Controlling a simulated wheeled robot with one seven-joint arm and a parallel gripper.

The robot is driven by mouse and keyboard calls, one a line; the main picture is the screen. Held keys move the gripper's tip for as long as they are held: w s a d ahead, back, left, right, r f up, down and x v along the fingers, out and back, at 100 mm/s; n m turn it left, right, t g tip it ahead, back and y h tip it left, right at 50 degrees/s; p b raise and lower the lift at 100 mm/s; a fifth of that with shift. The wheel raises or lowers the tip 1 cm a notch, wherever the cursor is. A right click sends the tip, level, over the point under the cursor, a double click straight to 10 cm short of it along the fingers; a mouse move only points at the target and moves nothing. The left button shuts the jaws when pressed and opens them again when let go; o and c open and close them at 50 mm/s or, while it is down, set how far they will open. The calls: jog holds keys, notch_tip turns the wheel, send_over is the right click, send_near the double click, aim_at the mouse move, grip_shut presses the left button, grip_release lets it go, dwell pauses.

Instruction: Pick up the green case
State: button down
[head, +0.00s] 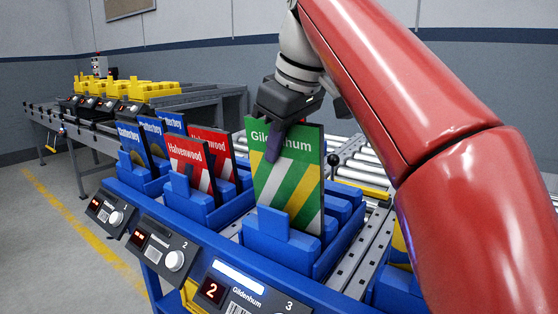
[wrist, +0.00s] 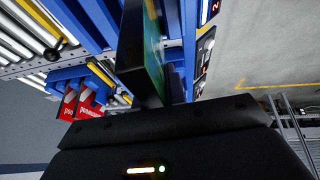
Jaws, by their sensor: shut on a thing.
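The green case (head: 289,182), lettered "Gildenhum" with white and yellow stripes, stands upright, leaning slightly, at the blue holder (head: 285,250) of slot 3. My gripper (head: 276,142) comes down from above and is shut on the top of the case. One dark finger lies across the case's front; the other finger is hidden behind it. The case's lower edge is partly hidden by the holder, so I cannot tell if it is lifted clear. In the wrist view the case (wrist: 153,48) shows edge-on, close in front of the gripper.
Red "Halvenwood" cases (head: 189,158) and blue cases (head: 133,142) stand in holders to the left. A small knob on a post (head: 333,160) and a roller conveyor (head: 356,165) lie behind right. Another line with yellow blocks (head: 140,88) is at back left.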

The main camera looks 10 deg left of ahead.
jog(key=shift+r, duration=1.7)
jog(key=shift+d, duration=0.1)
